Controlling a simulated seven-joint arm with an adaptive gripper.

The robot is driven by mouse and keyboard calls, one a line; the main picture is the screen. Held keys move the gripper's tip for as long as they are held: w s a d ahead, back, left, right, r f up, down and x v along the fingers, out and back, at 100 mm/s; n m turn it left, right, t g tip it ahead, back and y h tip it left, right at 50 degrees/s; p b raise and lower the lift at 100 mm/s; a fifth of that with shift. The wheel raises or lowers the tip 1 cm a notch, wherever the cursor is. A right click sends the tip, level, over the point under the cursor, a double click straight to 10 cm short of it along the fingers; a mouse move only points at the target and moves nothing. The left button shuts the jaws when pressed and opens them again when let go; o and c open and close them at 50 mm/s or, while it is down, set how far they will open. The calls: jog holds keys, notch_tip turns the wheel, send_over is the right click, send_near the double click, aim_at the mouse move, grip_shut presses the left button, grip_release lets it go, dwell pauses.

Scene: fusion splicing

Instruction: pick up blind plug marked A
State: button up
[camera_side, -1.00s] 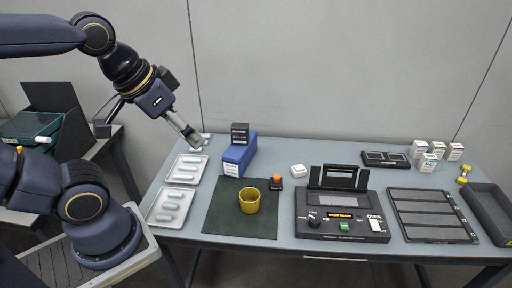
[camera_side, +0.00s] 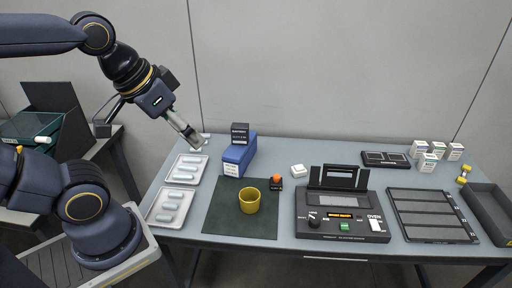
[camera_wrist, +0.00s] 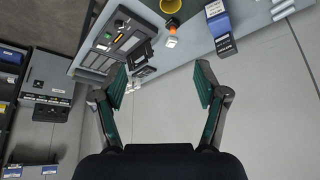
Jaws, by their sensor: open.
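I cannot make out a mark A on anything. Several pale, capsule-shaped pieces lie in two shallow trays at the table's left end, the rear tray (camera_side: 204,170) and the front tray (camera_side: 154,217); I cannot tell whether any is the blind plug. My gripper (camera_side: 196,143) is above the table's back left corner, behind the rear tray. In the wrist view my gripper (camera_wrist: 162,82) shows its two green-padded fingers wide apart with nothing between them.
A blue box (camera_side: 239,157) with a black box (camera_side: 240,133) stands right of the rear tray. A yellow cup (camera_side: 249,204) stands on a dark mat (camera_side: 222,222). An orange-topped item (camera_side: 276,180), a white block (camera_side: 298,171) and the black oven unit (camera_side: 318,226) are farther right.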

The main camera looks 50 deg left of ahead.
jog(key=w+r+m, duration=0.4)
jog(key=w+r, duration=0.1)
jog(key=r, duration=0.1)
jog(key=m+g, duration=0.4)
jog(key=m, duration=0.1)
send_over(277, 176)
notch_tip(277, 176, down, 16)
jog(key=shift+n+g, duration=0.4)
jog(key=shift+g, duration=0.4)
notch_tip(277, 176, down, 19)
jog(key=shift+a+f, duration=0.1)
jog(key=shift+a, duration=0.05)
notch_tip(277, 176, down, 6)
jog(key=shift+r, duration=0.15)
